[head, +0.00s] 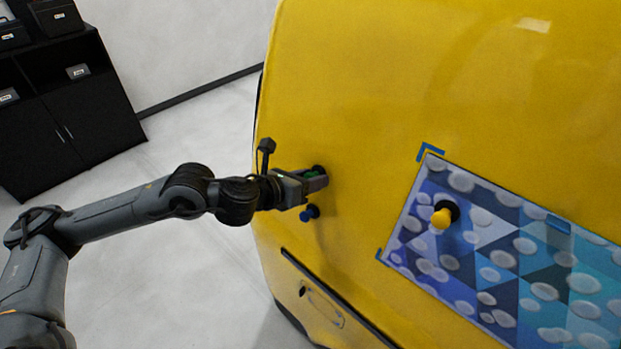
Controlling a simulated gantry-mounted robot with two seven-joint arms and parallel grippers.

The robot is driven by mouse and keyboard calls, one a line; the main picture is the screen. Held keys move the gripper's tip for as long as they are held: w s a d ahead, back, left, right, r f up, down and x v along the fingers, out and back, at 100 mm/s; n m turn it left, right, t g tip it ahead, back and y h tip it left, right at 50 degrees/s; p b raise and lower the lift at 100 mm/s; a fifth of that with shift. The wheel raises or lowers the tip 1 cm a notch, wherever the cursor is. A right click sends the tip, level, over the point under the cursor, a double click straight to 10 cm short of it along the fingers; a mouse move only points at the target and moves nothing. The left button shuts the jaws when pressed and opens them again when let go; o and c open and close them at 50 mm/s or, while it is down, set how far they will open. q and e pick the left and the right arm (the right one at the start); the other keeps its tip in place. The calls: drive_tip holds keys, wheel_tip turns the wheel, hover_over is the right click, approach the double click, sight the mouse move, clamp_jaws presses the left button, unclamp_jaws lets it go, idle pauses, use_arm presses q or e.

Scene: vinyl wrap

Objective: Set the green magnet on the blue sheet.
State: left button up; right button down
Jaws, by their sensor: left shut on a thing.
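My left gripper (312,182) is shut on the green magnet (311,174) at the yellow vehicle panel. Only a little green shows between the fingers; the rest is hidden. A dark round base shows just behind it, against or very near the panel; I cannot tell if it touches. The blue sheet (525,305), patterned with triangles and pale ovals, lies on the panel to the right, apart from the gripper. A yellow magnet (441,217) with a black base sits on the sheet's upper left part. My right gripper is not in view.
A blue magnet (311,212) sits on the yellow panel (360,110) just below my left gripper. Blue corner marks (430,151) frame the sheet's left end. A black cabinet (60,115) stands at the back left. The panel between gripper and sheet is bare.

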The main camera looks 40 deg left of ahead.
use_arm(q)
drive_tip(key=shift+s+r, duration=0.1)
drive_tip(key=shift+s, duration=0.4)
drive_tip(key=shift+s+b, duration=0.1)
drive_tip(key=shift+b, duration=0.25)
drive_tip(key=f+b+v, duration=0.1)
drive_tip(key=b+v, duration=0.5)
drive_tip(key=b, duration=0.6)
drive_tip(key=shift+s, duration=0.55)
idle(0.9)
drive_tip(key=shift+d, duration=0.1)
idle(0.3)
